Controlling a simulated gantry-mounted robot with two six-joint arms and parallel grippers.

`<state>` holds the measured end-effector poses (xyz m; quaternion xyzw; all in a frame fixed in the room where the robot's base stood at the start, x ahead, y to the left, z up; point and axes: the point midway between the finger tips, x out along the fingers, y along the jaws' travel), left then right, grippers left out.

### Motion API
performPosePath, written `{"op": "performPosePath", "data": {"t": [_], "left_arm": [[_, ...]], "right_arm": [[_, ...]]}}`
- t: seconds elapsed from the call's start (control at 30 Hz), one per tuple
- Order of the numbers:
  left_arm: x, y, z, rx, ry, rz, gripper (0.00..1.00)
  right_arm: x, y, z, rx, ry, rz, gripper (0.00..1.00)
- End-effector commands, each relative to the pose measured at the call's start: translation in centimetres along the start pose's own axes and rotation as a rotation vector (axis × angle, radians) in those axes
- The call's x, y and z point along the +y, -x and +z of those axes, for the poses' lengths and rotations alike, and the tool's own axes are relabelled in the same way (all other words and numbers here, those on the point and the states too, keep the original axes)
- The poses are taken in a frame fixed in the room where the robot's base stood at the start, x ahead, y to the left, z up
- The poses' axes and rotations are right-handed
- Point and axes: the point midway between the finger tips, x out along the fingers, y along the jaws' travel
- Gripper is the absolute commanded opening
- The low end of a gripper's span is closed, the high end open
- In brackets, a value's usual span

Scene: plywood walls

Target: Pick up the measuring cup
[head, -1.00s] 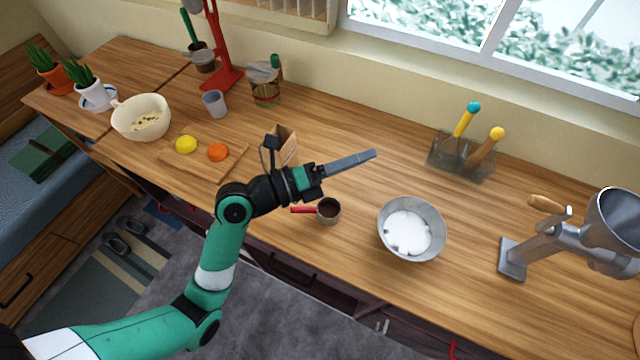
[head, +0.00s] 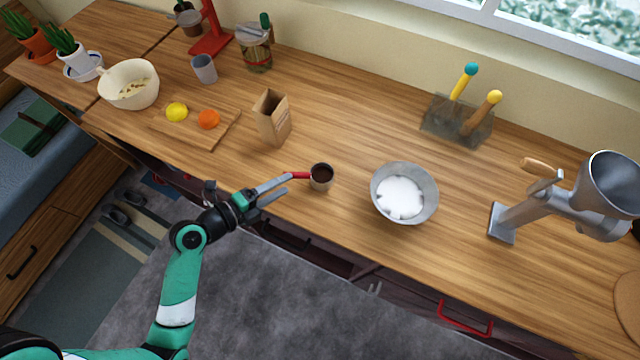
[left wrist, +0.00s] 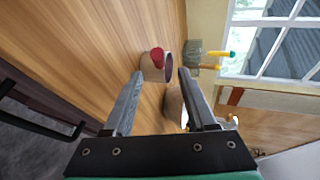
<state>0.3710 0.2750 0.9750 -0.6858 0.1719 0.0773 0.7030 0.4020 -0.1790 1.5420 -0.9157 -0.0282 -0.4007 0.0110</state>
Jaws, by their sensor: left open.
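The measuring cup (head: 321,178) is a small dark-filled cup with a red handle pointing left. It stands upright on the wooden counter, left of the metal bowl. My left gripper (head: 287,183) is open and empty at the counter's front edge, with its fingertips close to the end of the red handle. In the left wrist view the cup (left wrist: 168,66) shows beyond the fingers (left wrist: 160,84), with its red handle end towards the camera. The fingers do not hold it. My right gripper is not in view.
A cardboard box (head: 272,118) stands behind and left. A grinder (head: 560,205) is at the right, a cutting board (head: 205,137) at the left. The counter behind the cup is clear.

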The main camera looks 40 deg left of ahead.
Motion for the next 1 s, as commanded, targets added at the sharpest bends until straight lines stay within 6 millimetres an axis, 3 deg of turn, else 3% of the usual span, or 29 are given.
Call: {"op": "performPosePath", "data": {"t": [0.1,0.33,0.43,0.6,0.87,1.0], "left_arm": [[0.3,-1.5,0.0,0.002,-0.003,-0.001,0.57],[0.2,-2.3,0.1,0.001,-0.002,-0.001,0.57],[0.5,-3.9,0.1,0.002,-0.003,-0.001,0.57],[0.2,-6.4,0.2,0.003,0.0,0.001,0.57],[0.1,-6.9,0.3,0.0,0.0,0.0,0.57],[0.1,-6.9,0.3,0.0,0.0,0.001,0.34]], "right_arm": [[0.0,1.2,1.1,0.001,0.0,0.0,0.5],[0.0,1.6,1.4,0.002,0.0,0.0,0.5],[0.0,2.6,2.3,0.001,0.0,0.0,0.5],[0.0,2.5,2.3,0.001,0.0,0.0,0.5],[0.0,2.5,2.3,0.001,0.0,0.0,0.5],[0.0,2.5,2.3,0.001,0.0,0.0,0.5]]}}
